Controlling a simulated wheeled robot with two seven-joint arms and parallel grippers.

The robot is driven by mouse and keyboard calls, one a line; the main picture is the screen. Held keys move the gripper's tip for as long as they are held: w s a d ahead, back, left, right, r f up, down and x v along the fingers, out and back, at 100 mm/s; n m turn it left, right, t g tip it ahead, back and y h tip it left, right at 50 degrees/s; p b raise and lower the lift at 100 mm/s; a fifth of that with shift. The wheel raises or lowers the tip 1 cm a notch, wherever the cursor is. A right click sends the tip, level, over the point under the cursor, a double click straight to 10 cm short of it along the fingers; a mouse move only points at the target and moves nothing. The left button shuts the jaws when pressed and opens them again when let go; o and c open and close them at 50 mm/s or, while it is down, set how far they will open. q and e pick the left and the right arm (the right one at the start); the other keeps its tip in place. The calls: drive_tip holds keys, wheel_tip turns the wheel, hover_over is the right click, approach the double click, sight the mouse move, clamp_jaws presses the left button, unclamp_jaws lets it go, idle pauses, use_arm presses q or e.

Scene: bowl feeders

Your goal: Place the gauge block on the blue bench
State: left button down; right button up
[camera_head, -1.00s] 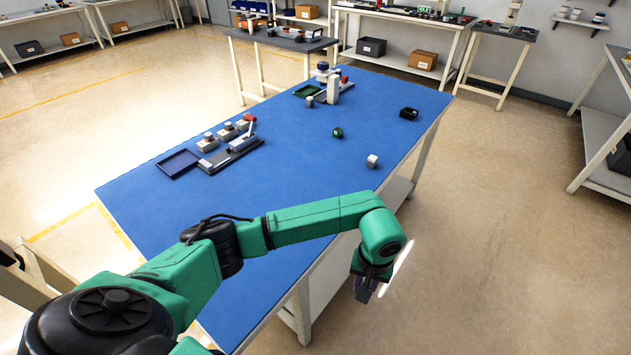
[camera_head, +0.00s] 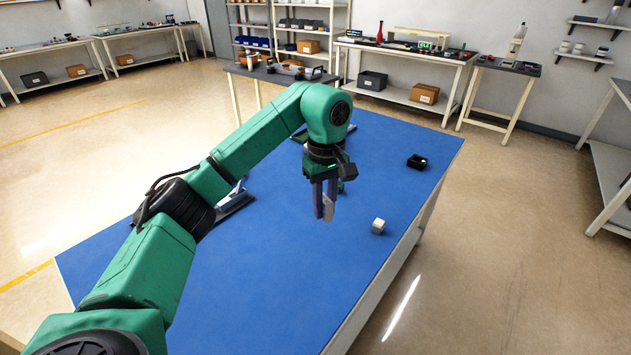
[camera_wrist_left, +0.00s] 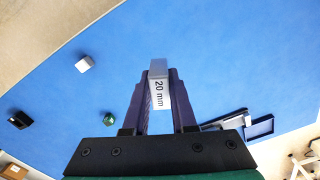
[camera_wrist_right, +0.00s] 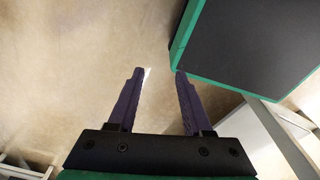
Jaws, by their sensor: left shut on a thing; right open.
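The gauge block (camera_wrist_left: 159,90) is a grey-white bar marked "20 mm" in the left wrist view. My left gripper (camera_head: 325,210) is shut on it, and the block (camera_head: 328,212) shows between the fingertips in the head view. The fingers point down above the blue bench (camera_head: 260,265). The gap between block and bench top cannot be judged exactly. My right gripper (camera_wrist_right: 156,75) is open and empty over the pale floor in the right wrist view; it is not in the head view.
A white block (camera_head: 378,226) and a black open box (camera_head: 416,162) stand on the bench's right side. A green round part (camera_wrist_left: 109,118) and a blue tray (camera_wrist_left: 259,127) also sit on it. My arm hides the bench's far left part. The near bench top is clear.

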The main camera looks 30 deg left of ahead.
sight(325, 221)
use_arm(q)
drive_tip(key=shift+f+b, duration=0.35)
drive_tip(key=shift+f, duration=0.55)
drive_tip(key=shift+s+d+f+b, duration=0.35)
drive_tip(key=shift+s+f, duration=0.2)
drive_tip(key=shift+f, duration=0.35)
drive_tip(key=f, duration=0.3)
drive_tip(key=f+p, duration=0.1)
drive_tip(key=f, duration=0.5)
drive_tip(key=shift+s+f+p, duration=0.35)
wheel_tip(325, 221, down, 3)
drive_tip(key=shift+r, duration=0.15)
drive_tip(key=f, duration=0.2)
drive_tip(key=shift+d+f+p, duration=0.2)
drive_tip(key=shift+f+p, duration=0.1)
drive_tip(key=shift+p, duration=0.05)
drive_tip(key=shift+w+a+f, duration=0.1)
drive_tip(key=shift+a+f, duration=0.05)
drive_tip(key=shift+f, duration=0.05)
drive_tip(key=c, duration=1.2)
unclamp_jaws()
drive_tip(key=shift+f, duration=0.1)
drive_tip(key=o, duration=0.5)
use_arm(e)
drive_tip(key=s, duration=0.1)
drive_tip(key=s+d, duration=0.1)
drive_tip(key=s, duration=0.1)
drive_tip(key=shift+d+r, duration=0.25)
